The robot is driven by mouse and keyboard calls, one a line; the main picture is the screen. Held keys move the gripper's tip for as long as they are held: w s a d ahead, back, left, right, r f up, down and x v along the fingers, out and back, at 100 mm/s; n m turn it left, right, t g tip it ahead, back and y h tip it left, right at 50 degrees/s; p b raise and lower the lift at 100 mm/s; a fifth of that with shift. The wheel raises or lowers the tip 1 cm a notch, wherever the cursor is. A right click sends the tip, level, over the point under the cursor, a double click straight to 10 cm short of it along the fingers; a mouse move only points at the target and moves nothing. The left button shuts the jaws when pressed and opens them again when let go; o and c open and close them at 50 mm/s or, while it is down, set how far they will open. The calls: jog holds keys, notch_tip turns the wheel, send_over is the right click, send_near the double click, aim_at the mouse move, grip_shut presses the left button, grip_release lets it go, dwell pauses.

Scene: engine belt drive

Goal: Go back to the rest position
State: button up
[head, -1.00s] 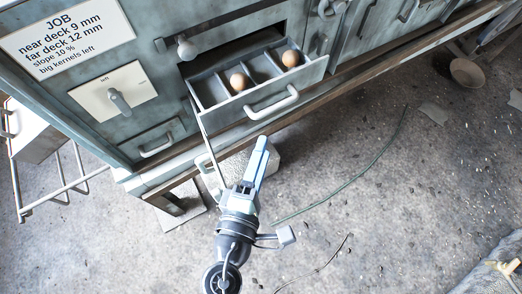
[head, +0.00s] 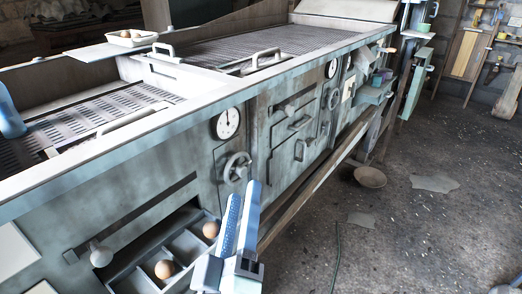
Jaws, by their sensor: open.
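My gripper (head: 242,194) is in the lower middle of the head view, its two pale blue fingers pointing up. The fingers are a little apart with nothing between them. It is in front of the grey machine (head: 120,190), and it covers part of the open drawer (head: 130,276) at the bottom. The drawer has compartments, and two brown balls, one on the left (head: 165,269) and one on the right (head: 210,230), lie in it. The right ball is just left of the fingers. I cannot tell whether the gripper touches the drawer.
The machine's long front runs away to the upper right, with a handwheel (head: 237,168) and a gauge (head: 226,123). A white tray (head: 131,39) with round brown things sits on top. A bowl (head: 370,177) lies on the floor (head: 420,225), which is mostly open at right.

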jog(key=s+d+r+m+t+p, duration=0.1)
jog(key=s+r+m+t+p, duration=0.1)
jog(key=r, duration=1.3)
jog(key=s+r+m+t+y+p, duration=0.1)
jog(key=r+m+p, duration=0.3)
jog(key=r, duration=1.1)
jog(key=s+d+r+m+t+y+p, duration=0.1)
jog(key=s+r+m+t+p, duration=0.2)
jog(key=r+p, duration=0.5)
notch_tip(320, 180, up, 8)
jog(key=shift+s+d+t, duration=0.3)
jog(key=shift+s+d, duration=0.05)
jog(key=shift+s, duration=0.1)
jog(key=shift+f, duration=0.1)
